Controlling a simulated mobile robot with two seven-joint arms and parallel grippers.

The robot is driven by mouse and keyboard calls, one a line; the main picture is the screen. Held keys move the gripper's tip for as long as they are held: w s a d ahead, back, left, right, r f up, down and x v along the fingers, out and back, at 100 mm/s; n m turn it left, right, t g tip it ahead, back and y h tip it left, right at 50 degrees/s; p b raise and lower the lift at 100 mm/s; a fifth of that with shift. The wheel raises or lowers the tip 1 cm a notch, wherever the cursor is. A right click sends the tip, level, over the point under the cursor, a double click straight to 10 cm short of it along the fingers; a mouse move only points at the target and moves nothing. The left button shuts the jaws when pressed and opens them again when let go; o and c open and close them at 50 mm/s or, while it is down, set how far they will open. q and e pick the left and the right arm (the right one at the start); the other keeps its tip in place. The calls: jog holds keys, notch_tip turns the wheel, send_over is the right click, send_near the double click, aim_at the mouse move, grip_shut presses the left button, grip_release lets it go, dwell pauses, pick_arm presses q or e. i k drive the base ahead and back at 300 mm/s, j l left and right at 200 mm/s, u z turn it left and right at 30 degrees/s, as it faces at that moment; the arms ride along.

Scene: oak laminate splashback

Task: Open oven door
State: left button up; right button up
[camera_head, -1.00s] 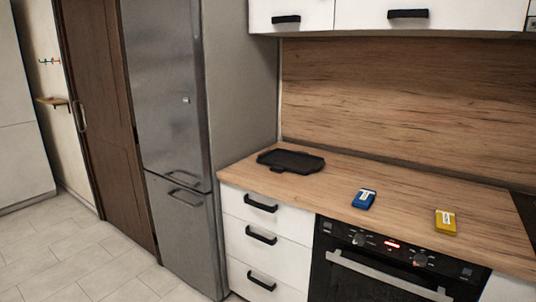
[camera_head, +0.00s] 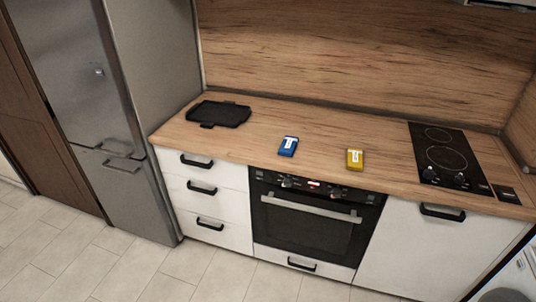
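The oven (camera_head: 306,228) is built in under the wooden counter, with a black front and dark glass. Its door looks shut. A long silver handle (camera_head: 311,208) runs across the top of the door. Above it is the control panel (camera_head: 314,186) with knobs and a small red lit display. Neither of my grippers shows in the head view.
The counter (camera_head: 240,147) holds a black tray (camera_head: 219,113), a blue packet (camera_head: 288,146), a yellow packet (camera_head: 355,159) and a black hob (camera_head: 447,158). White drawers (camera_head: 205,187) and a white cabinet (camera_head: 415,245) flank the oven. A steel fridge (camera_head: 95,100) stands left. Tiled floor (camera_head: 150,275) is clear.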

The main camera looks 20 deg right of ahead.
aim_at(364, 216)
jog(key=i+j+z, duration=0.1)
jog(key=z, duration=0.9)
jog(key=i+j+z, duration=0.2)
jog(key=j+z, duration=0.25)
jog(key=j, duration=0.2)
jog(key=i+j+z, duration=0.2)
jog(key=j, duration=0.6)
jog(key=i+j+z, duration=0.1)
jog(key=j, duration=0.4)
